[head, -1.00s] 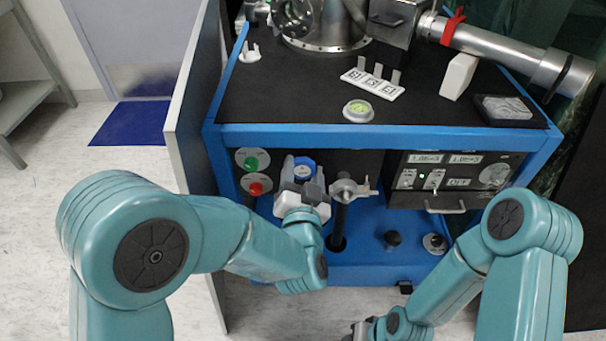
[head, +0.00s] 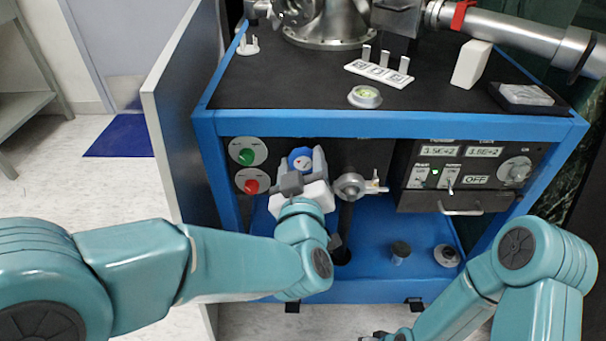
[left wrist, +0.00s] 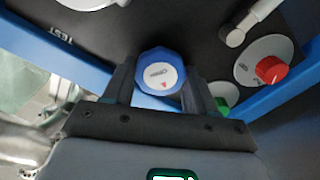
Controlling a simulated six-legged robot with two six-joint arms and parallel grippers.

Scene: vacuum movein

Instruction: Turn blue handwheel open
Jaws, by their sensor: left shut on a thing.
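The blue handwheel (head: 301,160) sits on the dark front panel of the blue-framed cabinet, right of the green and red buttons. In the left wrist view my left gripper (left wrist: 158,88) is shut on the wheel's rim. My right gripper (head: 375,336) is only a dark bit at the bottom edge, mostly cut off, and its jaws cannot be made out.
The green button (head: 243,151) and red button (head: 250,181) are close left of the wheel. A metal valve fitting (head: 350,186) stands close on its right. A control box (head: 460,176) with displays is farther right.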

